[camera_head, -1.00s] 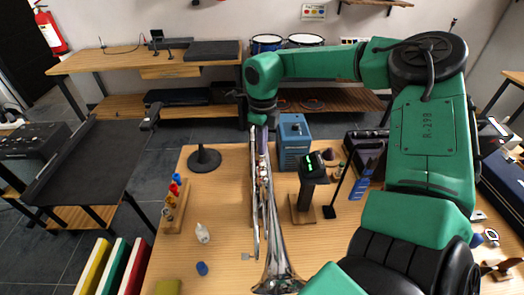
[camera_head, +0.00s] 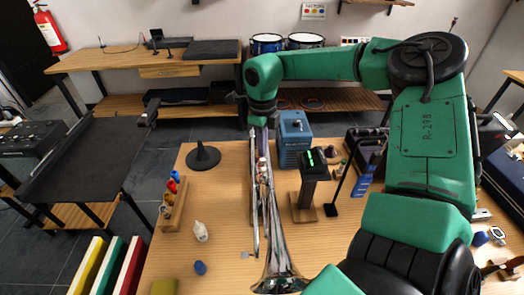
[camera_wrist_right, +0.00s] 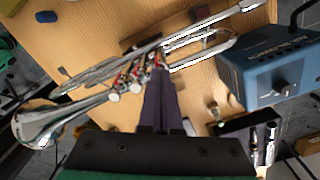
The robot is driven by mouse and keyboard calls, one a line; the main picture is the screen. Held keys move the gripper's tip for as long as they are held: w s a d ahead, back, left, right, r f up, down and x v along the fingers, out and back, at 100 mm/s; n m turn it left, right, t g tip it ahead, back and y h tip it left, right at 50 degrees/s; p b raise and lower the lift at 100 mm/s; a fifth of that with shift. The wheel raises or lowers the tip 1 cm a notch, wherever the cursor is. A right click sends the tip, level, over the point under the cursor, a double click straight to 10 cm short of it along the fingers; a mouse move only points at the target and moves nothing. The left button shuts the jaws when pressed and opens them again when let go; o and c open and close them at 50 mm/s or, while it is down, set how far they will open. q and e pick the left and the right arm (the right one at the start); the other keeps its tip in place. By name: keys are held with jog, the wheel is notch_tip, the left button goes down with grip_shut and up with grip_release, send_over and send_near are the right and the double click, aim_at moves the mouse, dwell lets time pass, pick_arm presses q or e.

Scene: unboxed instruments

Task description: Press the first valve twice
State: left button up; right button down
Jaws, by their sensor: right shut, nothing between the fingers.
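A silver trumpet (camera_head: 270,235) stands lengthwise on the wooden table in the head view, its bell toward me. In the right wrist view the trumpet (camera_wrist_right: 85,100) crosses the frame with its bell at the left. Its valve section, with red parts and pale round caps (camera_wrist_right: 113,97), is in the middle. My right gripper (camera_wrist_right: 158,76) is shut and empty, its dark fingertips right at the valve at the right end of the row. I cannot tell whether they touch it. My left gripper is not in view.
A blue box with a knob (camera_head: 295,139) and a black device with a green display (camera_head: 314,164) stand close right of the trumpet. A black round stand (camera_head: 203,156), a mouthpiece rack (camera_head: 173,203) and a white bottle (camera_head: 200,232) are at the left.

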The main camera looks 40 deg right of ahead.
notch_tip(320, 180, up, 7)
jog(key=p, duration=0.3)
jog(key=shift+p, duration=0.35)
notch_tip(320, 180, down, 4)
jog(key=m, duration=0.4)
jog(key=m+b, duration=0.1)
jog(key=m, duration=0.7)
jog(key=shift+r, duration=0.25)
jog(key=shift+f+b, duration=0.25)
jog(key=shift+b, duration=0.15)
jog(key=shift+f, duration=0.15)
dwell(1.2)
